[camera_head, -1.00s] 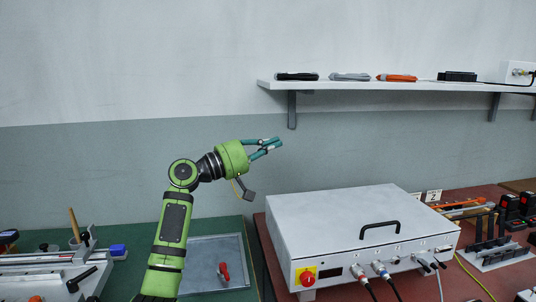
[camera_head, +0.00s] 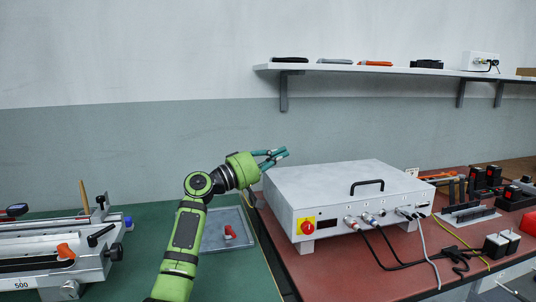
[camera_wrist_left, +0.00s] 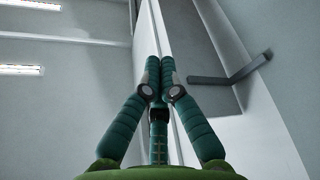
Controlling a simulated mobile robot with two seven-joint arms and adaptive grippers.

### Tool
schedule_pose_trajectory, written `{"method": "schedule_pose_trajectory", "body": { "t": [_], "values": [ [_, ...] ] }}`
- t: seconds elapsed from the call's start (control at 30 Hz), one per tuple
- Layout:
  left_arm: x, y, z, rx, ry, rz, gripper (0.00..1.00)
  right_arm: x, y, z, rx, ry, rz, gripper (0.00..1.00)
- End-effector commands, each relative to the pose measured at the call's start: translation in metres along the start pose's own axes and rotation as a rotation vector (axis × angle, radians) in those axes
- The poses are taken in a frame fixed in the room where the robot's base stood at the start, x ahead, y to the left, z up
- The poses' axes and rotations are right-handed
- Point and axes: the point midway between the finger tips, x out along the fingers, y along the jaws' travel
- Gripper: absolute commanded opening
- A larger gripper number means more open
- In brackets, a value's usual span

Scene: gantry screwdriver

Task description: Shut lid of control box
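The control box (camera_head: 308,190) is a white, wide box on the red table. Its lid (camera_head: 325,180) lies flat on top and looks shut, with a black handle (camera_head: 367,186) near the front edge. The front has a red knob on a yellow plate and several cable plugs. My left gripper (camera_head: 286,154) is in the air by the box's back left corner, and no contact shows. In the left wrist view its fingertips (camera_wrist_left: 160,68) come together with nothing between them. My right gripper is out of view.
A wall shelf (camera_head: 400,69) with tools runs above and behind the box. A grey tray (camera_head: 220,242) with a red-handled tool lies on the green table. Black and red devices (camera_head: 487,178) stand right of the box. Cables hang from the box front.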

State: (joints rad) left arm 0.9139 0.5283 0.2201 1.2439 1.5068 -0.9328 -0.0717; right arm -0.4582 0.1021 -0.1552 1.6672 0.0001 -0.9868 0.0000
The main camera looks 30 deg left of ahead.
Motion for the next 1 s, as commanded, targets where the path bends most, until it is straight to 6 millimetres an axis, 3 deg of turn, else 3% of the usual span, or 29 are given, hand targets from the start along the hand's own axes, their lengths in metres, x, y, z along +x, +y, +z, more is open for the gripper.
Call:
{"method": "schedule_pose_trajectory", "body": {
  "t": [0.2, 0.7, 1.0],
  "values": [
    [0.009, -0.009, 0.004, -0.001, 0.0, 0.001, 0.0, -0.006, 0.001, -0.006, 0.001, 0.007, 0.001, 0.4],
    [0.01, -0.008, 0.004, 0.0, 0.0, 0.001, 0.0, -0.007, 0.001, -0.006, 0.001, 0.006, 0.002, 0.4],
    [0.021, 0.024, -0.026, 0.004, 0.001, 0.004, 0.0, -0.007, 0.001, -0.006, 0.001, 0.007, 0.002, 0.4]
  ]
}}
